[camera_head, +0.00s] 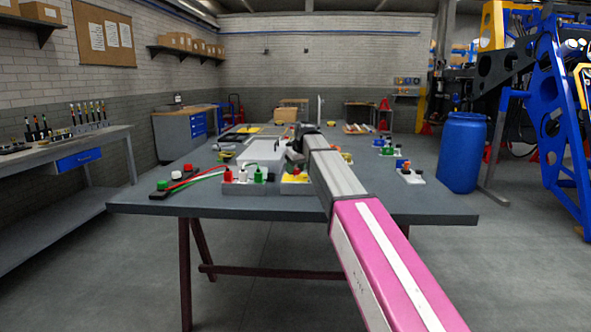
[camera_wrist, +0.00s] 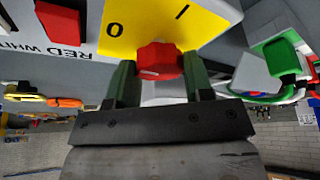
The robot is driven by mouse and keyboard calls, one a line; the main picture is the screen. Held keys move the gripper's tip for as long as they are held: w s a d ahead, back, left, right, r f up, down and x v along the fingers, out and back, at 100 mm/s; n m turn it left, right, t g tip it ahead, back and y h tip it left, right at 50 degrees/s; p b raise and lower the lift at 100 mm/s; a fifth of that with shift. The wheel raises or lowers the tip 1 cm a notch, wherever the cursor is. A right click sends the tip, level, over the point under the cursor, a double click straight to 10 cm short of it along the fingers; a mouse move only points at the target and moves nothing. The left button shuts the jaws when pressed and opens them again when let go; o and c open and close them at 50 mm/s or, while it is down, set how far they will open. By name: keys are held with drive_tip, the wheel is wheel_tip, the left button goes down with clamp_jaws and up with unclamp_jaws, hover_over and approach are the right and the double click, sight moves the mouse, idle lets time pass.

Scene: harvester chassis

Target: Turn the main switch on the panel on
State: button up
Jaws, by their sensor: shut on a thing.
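The main switch shows in the wrist view as a red knob (camera_wrist: 158,60) on a yellow plate (camera_wrist: 205,20) marked 0 and I. My gripper (camera_wrist: 158,72) is shut on the knob, with one dark green finger on each side. I cannot tell which mark the knob points to. In the head view the yellow plate (camera_head: 297,178) shows at the near part of the table, partly behind my arm. The knob and the fingertips cannot be made out clearly there.
Beside the plate in the wrist view are a red block (camera_wrist: 57,20) near the lettering RED WHITE and a green connector (camera_wrist: 283,57). In the head view, red, white and green plugs (camera_head: 243,175) with cables stand left of the plate on the grey table (camera_head: 430,205). A blue barrel (camera_head: 462,150) stands right.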

drive_tip(key=m, duration=0.2)
drive_tip(key=m+h, duration=0.1)
drive_tip(key=m, duration=0.1)
drive_tip(key=shift+a+t+h, duration=0.1)
drive_tip(key=shift+t+h, duration=0.2)
drive_tip(key=shift+t, duration=0.1)
drive_tip(key=m+h, duration=0.1)
drive_tip(key=m, duration=0.3)
drive_tip(key=shift+a+m+h, duration=0.1)
drive_tip(key=shift+m+h, duration=0.3)
drive_tip(key=m+h, duration=0.1)
drive_tip(key=m, duration=0.3)
drive_tip(key=shift+h, duration=0.3)
drive_tip(key=shift+m+g+h, duration=0.5)
drive_tip(key=shift+m+g, duration=0.2)
drive_tip(key=shift+m, duration=1.2)
drive_tip(key=o, duration=0.9)
drive_tip(key=v, duration=1)
drive_tip(key=shift+a+r, duration=0.25)
drive_tip(key=shift+r, duration=0.1)
